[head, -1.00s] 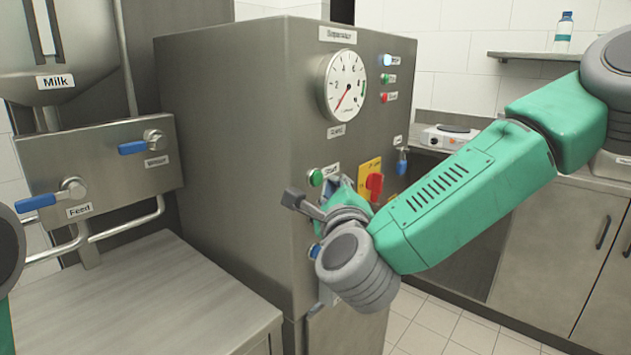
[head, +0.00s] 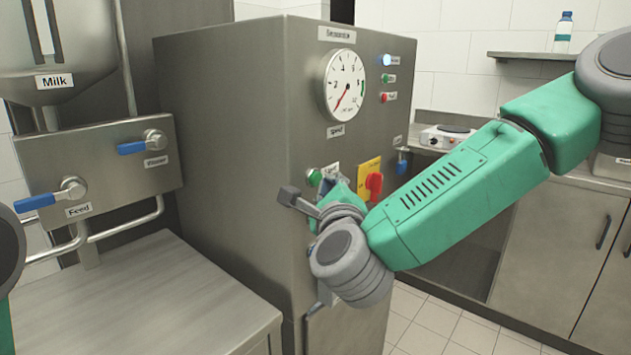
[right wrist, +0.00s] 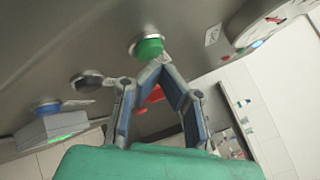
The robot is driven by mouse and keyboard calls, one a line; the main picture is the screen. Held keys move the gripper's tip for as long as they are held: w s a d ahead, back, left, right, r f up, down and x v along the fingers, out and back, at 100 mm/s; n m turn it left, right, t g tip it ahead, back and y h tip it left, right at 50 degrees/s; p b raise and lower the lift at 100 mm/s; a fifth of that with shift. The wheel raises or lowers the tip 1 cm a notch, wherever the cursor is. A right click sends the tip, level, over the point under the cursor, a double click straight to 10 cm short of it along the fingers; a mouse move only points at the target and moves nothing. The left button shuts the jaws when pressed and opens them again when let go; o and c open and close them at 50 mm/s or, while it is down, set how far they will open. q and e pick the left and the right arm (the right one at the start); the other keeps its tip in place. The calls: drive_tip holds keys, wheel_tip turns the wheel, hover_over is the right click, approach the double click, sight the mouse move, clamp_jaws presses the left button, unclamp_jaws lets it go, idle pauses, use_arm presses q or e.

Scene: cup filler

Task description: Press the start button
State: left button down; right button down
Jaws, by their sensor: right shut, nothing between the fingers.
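The green start button (head: 314,177), with its label beside it, is on the front of the steel machine (head: 235,140). It also shows in the right wrist view as a green cap (right wrist: 149,47) in a pale collar. My right gripper (head: 329,186) is shut and empty, just right of and below the button in the head view. In the right wrist view its fingertips (right wrist: 163,60) meet close to the lower right edge of the green cap. I cannot tell whether they touch it. My left gripper is out of view.
A red rotary switch (head: 374,184) on a yellow plate is right of the gripper. A blue button (right wrist: 47,108) shows in the right wrist view. A gauge (head: 344,84) sits above. A steel table (head: 150,300) and blue-handled valves (head: 40,201) stand left.

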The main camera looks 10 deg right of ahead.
drive_tip(key=shift+d, duration=0.5)
drive_tip(key=shift+w+a, duration=0.35)
drive_tip(key=shift+a, duration=0.25)
drive_tip(key=shift+w+a, duration=0.15)
drive_tip(key=shift+a, duration=0.05)
idle(0.4)
drive_tip(key=shift+d, duration=0.15)
drive_tip(key=shift+s+d+b, duration=0.3)
drive_tip(key=shift+s+d, duration=0.1)
drive_tip(key=shift+s, duration=0.1)
drive_tip(key=shift+s, duration=0.1)
